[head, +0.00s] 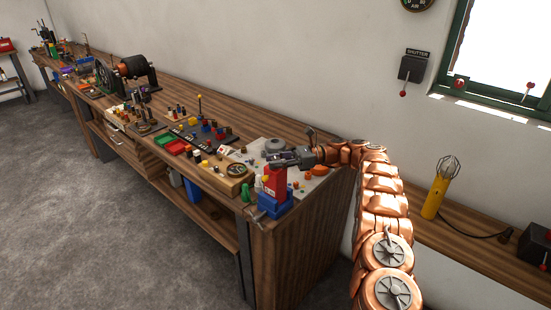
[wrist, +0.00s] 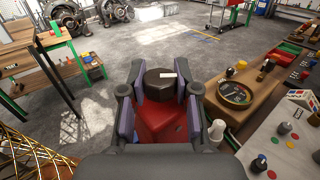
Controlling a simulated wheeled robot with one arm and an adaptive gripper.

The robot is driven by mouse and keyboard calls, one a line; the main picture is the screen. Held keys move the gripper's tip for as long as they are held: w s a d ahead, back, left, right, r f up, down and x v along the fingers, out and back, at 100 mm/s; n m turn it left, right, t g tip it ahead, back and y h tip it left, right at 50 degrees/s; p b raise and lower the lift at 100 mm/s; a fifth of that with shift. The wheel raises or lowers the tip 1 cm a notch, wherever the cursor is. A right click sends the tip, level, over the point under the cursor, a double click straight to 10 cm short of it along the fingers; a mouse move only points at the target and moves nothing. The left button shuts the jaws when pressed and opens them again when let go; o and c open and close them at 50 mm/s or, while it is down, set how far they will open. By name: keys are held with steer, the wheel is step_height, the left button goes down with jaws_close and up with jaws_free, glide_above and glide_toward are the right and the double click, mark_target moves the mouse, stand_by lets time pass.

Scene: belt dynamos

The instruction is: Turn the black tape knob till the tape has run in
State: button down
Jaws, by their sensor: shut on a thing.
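The black tape knob (wrist: 158,79), round with a white mark on its top face, sits on a red housing (wrist: 160,122) in the wrist view. The white mark lies right of the knob's middle. My gripper (wrist: 160,92) has its two purple-padded fingers on either side of the knob and is shut on it. In the head view my gripper (head: 275,163) is at the top of the red housing (head: 275,184), which stands above a blue base (head: 274,206) at the bench's near end. The knob is hidden by my gripper there. I cannot make out the tape.
The long wooden bench (head: 200,185) carries many small parts. A round dial on a wooden block (wrist: 235,95) and a white board with coloured buttons (wrist: 285,145) are close on the right. A yellow caged lamp (head: 437,190) stands on another bench. The grey floor is open.

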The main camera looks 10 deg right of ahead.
mark_target(275, 159)
stand_by(0.4)
steer(key=c, duration=0.8)
jaws_free()
step_height(275, 159, up, 10)
steer(key=shift+a, duration=0.1)
stand_by(0.3)
